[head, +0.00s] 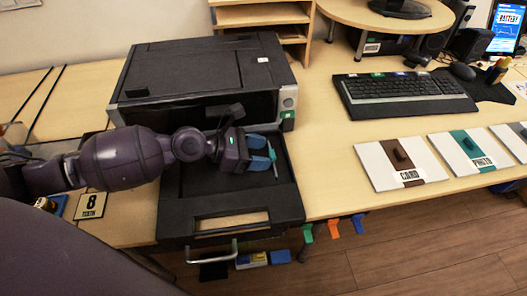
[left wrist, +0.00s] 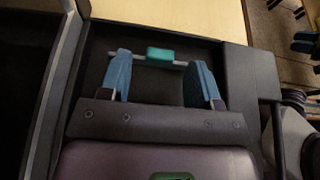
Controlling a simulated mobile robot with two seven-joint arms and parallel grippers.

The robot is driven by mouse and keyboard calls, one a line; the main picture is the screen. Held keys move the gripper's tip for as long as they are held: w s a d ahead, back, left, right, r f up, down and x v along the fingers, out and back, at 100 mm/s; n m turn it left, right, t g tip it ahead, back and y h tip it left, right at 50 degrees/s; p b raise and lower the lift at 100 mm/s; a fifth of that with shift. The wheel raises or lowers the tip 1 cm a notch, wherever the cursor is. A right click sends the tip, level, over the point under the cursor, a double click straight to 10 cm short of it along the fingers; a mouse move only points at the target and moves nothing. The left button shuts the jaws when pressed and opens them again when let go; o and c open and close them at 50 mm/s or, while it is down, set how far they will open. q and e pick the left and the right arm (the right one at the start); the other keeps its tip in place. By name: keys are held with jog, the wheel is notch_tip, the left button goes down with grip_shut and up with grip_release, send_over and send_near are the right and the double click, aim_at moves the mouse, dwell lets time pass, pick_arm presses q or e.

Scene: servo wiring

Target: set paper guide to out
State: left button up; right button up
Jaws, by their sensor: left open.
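The black printer (head: 205,80) stands on the desk with its black paper tray (head: 230,190) pulled out in front. The paper guide is a thin grey bar with a teal tab (left wrist: 160,54) inside the tray; in the head view it shows as a thin bar (head: 273,158) just past my fingertips. My left gripper (head: 264,153) is low over the tray, its blue fingers open. In the left wrist view the fingers (left wrist: 160,68) stand apart on either side of the teal tab; I cannot tell whether they touch the bar. My right gripper is not in view.
A keyboard (head: 405,92) and mouse lie to the right of the printer. White panels labelled CARD (head: 401,163) and PHOTO (head: 479,149) lie at the right. Coloured tags (head: 333,228) hang at the desk's front edge. Bare desk lies between printer and keyboard.

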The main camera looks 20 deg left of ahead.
pick_arm(q)
jog(key=shift+w+d+f, duration=0.25)
jog(key=shift+w+d, duration=0.05)
jog(key=shift+d, duration=0.2)
grip_shut()
